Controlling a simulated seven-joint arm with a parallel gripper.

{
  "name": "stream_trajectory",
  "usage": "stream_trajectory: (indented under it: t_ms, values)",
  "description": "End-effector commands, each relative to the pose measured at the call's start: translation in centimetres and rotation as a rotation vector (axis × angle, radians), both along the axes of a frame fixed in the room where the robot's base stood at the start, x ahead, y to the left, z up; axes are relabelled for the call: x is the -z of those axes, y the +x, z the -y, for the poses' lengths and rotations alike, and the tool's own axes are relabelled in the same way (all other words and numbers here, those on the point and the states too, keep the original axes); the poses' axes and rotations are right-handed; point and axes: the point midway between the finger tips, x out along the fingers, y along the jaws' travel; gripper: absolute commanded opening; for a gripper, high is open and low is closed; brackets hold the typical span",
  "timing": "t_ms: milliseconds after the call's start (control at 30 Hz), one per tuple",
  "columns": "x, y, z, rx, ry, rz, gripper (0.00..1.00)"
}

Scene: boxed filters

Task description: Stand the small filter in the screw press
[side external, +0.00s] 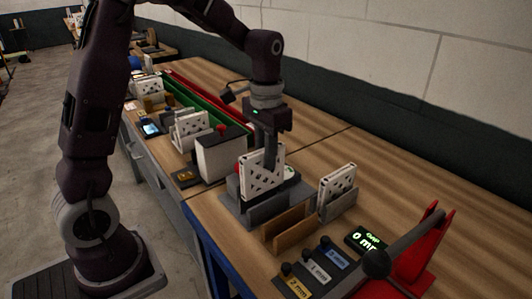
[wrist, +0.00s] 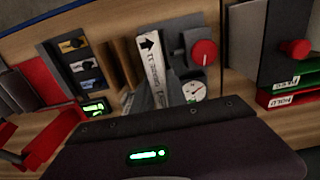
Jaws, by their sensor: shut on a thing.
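My gripper (side external: 269,158) points down and is shut on a white filter with a pattern of dark holes (side external: 258,178). The filter is upright over the screw press (side external: 246,210), a dark grey base with a red knob. In the wrist view the filter's edge (wrist: 152,62), with a black arrow and print, shows between my fingers (wrist: 160,95). The press's red knob (wrist: 204,52) and round dial (wrist: 194,91) are beside it. I cannot tell whether the filter's lower edge rests on the press floor.
Another white filter (side external: 338,183) stands in a grey holder to the right. A wooden slotted block (side external: 287,230), labelled gauge tabs (side external: 318,271), a gap display (side external: 367,241) and a red lever device (side external: 425,250) are in front. A grey box with a red knob (side external: 220,157) stands left.

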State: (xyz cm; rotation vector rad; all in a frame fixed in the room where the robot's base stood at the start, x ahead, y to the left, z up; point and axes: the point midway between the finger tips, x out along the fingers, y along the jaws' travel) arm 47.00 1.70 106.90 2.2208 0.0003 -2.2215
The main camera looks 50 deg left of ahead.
Motion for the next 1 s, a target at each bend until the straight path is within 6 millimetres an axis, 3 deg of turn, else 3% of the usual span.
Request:
stream_trajectory:
  t_ms: [600,1000]
  values:
    - [1.9,0.0,0.0,0.0,0.0,0.0,0.0]
    - [2.0,0.0,0.0,0.0,0.0,0.001,0.0]
